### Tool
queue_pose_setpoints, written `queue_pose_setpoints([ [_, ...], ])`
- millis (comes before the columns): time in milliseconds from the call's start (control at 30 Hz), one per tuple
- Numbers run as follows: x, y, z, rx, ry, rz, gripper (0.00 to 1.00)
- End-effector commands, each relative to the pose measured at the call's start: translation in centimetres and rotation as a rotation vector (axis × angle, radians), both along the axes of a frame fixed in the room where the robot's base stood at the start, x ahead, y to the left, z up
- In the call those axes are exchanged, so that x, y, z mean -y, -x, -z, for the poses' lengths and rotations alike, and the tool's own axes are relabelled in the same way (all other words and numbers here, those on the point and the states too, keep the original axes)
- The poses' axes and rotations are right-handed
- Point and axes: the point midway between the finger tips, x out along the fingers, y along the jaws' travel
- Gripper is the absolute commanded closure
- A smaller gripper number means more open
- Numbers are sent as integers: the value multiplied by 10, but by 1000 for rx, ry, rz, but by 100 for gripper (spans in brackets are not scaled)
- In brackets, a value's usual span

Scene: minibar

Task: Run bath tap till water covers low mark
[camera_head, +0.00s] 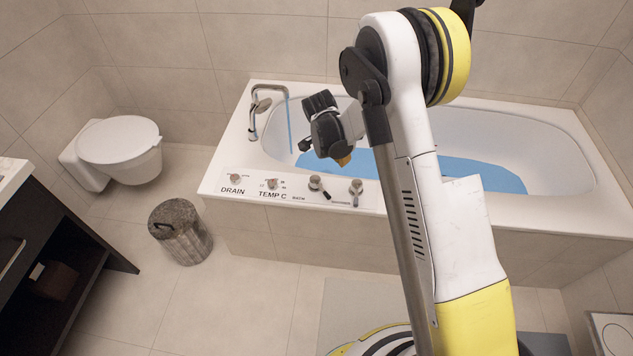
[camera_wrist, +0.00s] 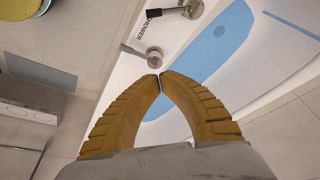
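The white bathtub (camera_head: 520,112) holds blue water (camera_head: 490,172) over part of its floor. The bath tap (camera_head: 268,88) curves over the tub's left end, and a thin blue stream (camera_head: 290,128) falls from it. On the near rim are the drain knob (camera_head: 235,178), temperature knob (camera_head: 272,183), bath lever (camera_head: 315,183) and shower lever (camera_head: 356,187). My gripper (camera_head: 343,161) is above the tub near this rim. In the wrist view its yellow fingertips (camera_wrist: 161,76) meet with nothing visible between them, close to the shower lever (camera_wrist: 154,58). I cannot make out the low mark for certain.
A toilet (camera_head: 120,142) and a lidded bin (camera_head: 180,230) stand left of the tub. A dark cabinet (camera_head: 75,265) is at the far left. A hand-shower head (camera_head: 260,105) hangs by the tap.

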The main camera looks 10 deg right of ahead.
Motion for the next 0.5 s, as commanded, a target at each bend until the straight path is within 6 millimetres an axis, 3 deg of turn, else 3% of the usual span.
queue_pose_setpoints([
  [133, 0, -3, 34, -3, 12, 75, 100],
  [500, 7, -5, 66, -3, 15, 98, 100],
])
